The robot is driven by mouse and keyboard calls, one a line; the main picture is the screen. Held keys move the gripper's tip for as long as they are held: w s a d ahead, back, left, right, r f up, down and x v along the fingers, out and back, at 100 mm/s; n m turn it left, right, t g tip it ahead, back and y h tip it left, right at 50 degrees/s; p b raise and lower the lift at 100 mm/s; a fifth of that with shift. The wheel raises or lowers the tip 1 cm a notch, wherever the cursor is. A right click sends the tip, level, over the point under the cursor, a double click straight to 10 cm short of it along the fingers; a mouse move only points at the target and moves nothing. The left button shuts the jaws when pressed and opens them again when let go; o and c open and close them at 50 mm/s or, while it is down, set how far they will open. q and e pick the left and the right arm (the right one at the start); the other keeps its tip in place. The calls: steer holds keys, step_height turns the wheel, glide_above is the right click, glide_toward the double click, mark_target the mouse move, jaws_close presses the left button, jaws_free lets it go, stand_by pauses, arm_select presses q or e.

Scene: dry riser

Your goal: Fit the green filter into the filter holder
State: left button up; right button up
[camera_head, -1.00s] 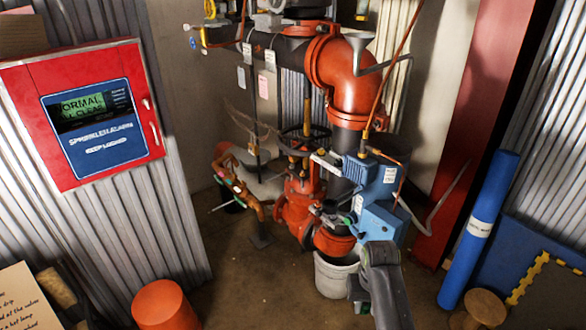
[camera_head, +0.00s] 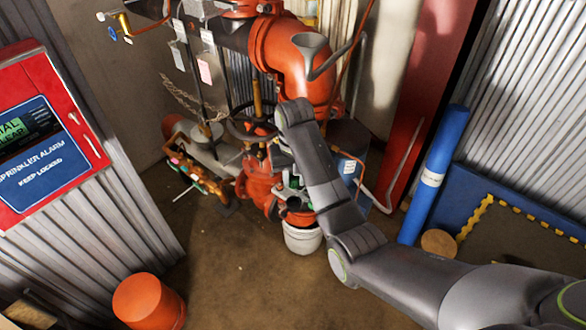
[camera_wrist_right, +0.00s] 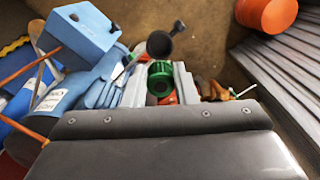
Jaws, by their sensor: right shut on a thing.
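The green filter (camera_wrist_right: 161,82) is a ribbed green cylinder in the right wrist view. My right gripper (camera_wrist_right: 160,74) is shut on it, with a light grey finger on each side. In the head view, my right gripper (camera_head: 284,181) is partly hidden by its own forearm, beside the red pipework, and only a little green shows there. Beyond the filter in the wrist view is a dark round cup with a side arm (camera_wrist_right: 160,44), possibly the filter holder. The filter looks apart from it. My left gripper is not in view.
The red valve (camera_head: 260,185) and large red elbow pipe (camera_head: 300,62) stand close to my right arm. A white bucket (camera_head: 302,238) is below. A blue box (camera_wrist_right: 80,32) is close by in the wrist view. An orange bucket (camera_head: 148,302) stands on open floor at left.

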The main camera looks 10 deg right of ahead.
steer(key=shift+s, duration=0.1)
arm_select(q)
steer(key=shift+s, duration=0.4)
arm_select(e)
steer(key=shift+s, duration=0.15)
steer(key=shift+f+b, duration=0.45)
steer(key=shift+f, duration=1)
step_height(320, 180, down, 2)
steer(key=shift+b, duration=0.35)
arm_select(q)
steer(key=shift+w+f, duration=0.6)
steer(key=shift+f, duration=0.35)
arm_select(e)
steer(key=shift+f, duration=0.5)
arm_select(q)
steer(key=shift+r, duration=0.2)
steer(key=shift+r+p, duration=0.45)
steer(key=shift+p, duration=0.05)
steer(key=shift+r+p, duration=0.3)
steer(key=shift+p, duration=0.05)
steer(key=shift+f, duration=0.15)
arm_select(e)
steer(key=shift+f, duration=1.1)
